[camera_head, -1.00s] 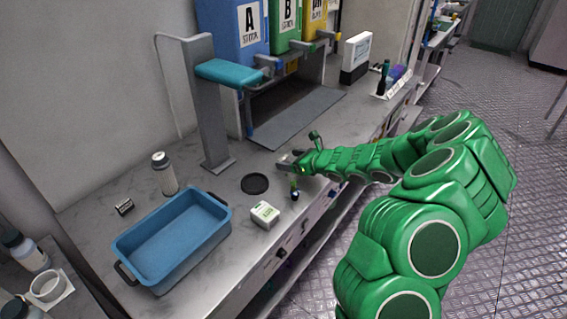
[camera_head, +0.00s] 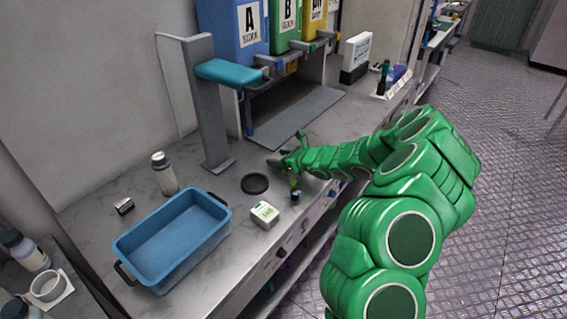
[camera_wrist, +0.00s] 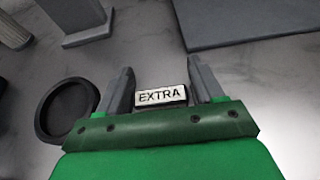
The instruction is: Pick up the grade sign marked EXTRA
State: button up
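The grade sign marked EXTRA (camera_wrist: 160,97) is a small white plate with black letters and a dark edge. In the wrist view it lies between the two grey fingers of my gripper (camera_wrist: 158,85), near their base, with a gap visible toward the right finger. The fingers are apart, so my gripper is open around the sign. In the head view my gripper (camera_head: 279,162) is low over the counter, beyond the black disc, and the EXTRA sign cannot be made out there.
A round black dish (camera_head: 255,183) lies close to my gripper's left. A grey post (camera_head: 213,120) and a dark grey mat (camera_head: 295,118) are behind.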

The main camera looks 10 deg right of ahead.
jog(key=c, duration=0.7)
jog(key=shift+o, duration=0.2)
jog(key=shift+r, duration=0.1)
